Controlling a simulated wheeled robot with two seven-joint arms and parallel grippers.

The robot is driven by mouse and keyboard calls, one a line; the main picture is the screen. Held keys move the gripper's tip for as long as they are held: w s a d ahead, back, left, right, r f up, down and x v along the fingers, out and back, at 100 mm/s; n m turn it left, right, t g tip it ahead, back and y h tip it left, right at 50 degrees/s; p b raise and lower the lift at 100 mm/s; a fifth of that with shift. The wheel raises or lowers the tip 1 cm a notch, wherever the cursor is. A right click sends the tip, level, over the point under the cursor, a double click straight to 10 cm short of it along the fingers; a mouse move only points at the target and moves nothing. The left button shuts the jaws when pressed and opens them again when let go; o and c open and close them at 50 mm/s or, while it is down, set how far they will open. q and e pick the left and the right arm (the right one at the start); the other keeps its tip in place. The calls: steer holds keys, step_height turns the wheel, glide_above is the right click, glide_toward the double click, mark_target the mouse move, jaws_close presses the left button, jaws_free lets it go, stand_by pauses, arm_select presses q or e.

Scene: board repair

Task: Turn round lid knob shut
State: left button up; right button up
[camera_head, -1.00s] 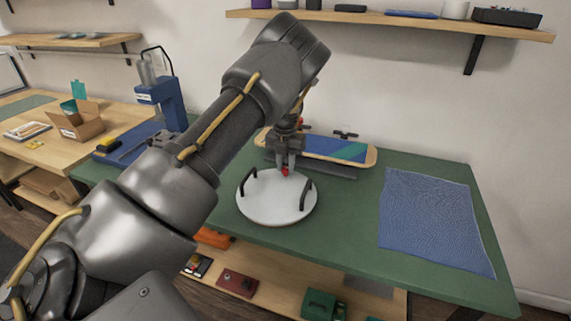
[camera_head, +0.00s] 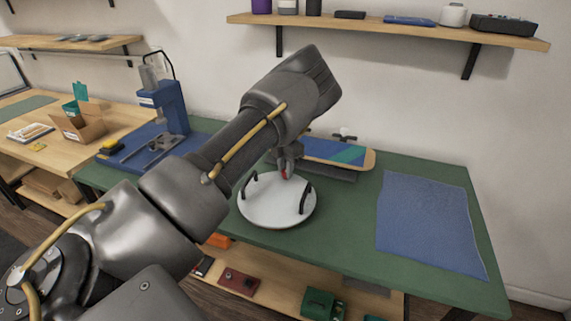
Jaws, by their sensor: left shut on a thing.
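A round white lid (camera_head: 275,205) with two dark upright handles, one at its left rim and one at its right, lies on the green workbench. A small red knob (camera_head: 285,174) shows near the lid's far edge. My left gripper (camera_head: 286,170) points down over that far edge and is shut on the red knob. My left arm hides part of the gripper and the lid's far left side. My right gripper is not in view.
A skateboard deck (camera_head: 340,151) lies behind the lid in a dark holder. A blue textured mat (camera_head: 428,222) covers the bench's right part. A blue press (camera_head: 166,106) stands at the left. Green bench top (camera_head: 345,210) is clear right of the lid.

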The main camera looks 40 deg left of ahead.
arm_select(q)
steer(key=m+p, duration=0.1)
steer(key=m, duration=0.3)
steer(key=shift+r+m+p, duration=0.15)
steer(key=shift+m+p, duration=0.15)
steer(key=shift+p, duration=0.1)
steer(key=m+p, duration=0.2)
steer(key=m, duration=0.2)
steer(key=shift+m, duration=0.5)
steer(key=shift+m+p, duration=0.85)
steer(key=shift+m, duration=0.35)
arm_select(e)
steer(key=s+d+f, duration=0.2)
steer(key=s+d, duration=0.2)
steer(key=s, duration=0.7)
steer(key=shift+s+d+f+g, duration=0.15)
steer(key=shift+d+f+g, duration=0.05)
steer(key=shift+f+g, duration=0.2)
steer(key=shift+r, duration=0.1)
arm_select(q)
steer(key=o, duration=1)
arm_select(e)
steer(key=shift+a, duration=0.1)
arm_select(q)
step_height(320, 180, up, 11)
steer(key=shift+f, duration=0.2)
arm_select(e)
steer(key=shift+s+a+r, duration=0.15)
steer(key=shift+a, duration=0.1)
